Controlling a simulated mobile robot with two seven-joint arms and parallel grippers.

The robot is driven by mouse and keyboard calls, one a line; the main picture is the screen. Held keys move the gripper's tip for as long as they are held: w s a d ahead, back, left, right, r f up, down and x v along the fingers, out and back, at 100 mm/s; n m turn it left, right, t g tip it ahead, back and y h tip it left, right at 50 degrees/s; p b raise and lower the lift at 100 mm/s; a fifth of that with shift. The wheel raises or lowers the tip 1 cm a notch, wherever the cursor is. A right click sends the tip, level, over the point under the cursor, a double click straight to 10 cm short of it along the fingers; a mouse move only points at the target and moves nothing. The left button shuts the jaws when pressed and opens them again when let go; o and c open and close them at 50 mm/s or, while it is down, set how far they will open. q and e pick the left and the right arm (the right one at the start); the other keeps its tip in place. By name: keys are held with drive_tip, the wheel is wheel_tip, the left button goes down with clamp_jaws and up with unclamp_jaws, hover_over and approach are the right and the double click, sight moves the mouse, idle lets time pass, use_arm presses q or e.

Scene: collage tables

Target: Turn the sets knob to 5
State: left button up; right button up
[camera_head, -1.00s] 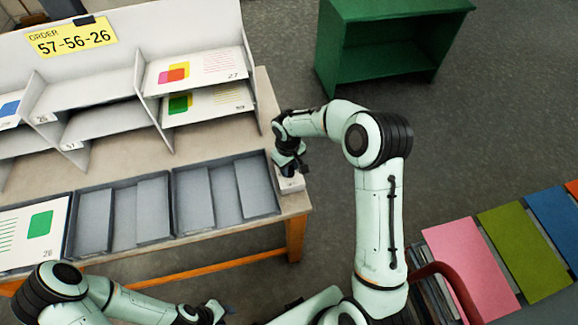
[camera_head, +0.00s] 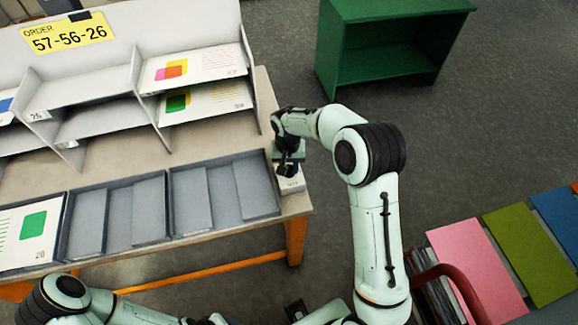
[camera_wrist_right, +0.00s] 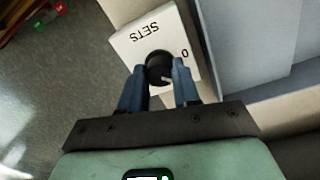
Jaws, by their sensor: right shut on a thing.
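The sets control is a small white box (camera_head: 291,186) at the table's right edge in the head view. In the right wrist view the box (camera_wrist_right: 126,46) shows the word SETS upside down and a 0 mark beside its round black knob (camera_wrist_right: 158,66). My right gripper (camera_wrist_right: 159,72) is shut on the knob, one blue finger on each side. The gripper (camera_head: 288,172) hides the knob in the head view. A light pointer line shows on the knob's near side; other marks are hidden. My left gripper (camera_head: 208,320) is cut off at the bottom edge.
Grey trays (camera_head: 223,232) lie on the table (camera_head: 110,172) left of the box. A white sorting rack (camera_head: 90,98) with printed sheets stands behind. A green shelf (camera_head: 392,55) stands on the floor beyond. Coloured panels (camera_head: 475,265) are at right.

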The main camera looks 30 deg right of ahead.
drive_tip(key=shift+m, duration=0.4)
drive_tip(key=shift+r, duration=0.1)
drive_tip(key=o, duration=1.1)
drive_tip(key=shift+c, duration=0.2)
wheel_tip(320, 180, up, 13)
drive_tip(key=p, duration=0.1)
drive_tip(key=shift+a+r, duration=0.15)
drive_tip(key=shift+w, duration=0.1)
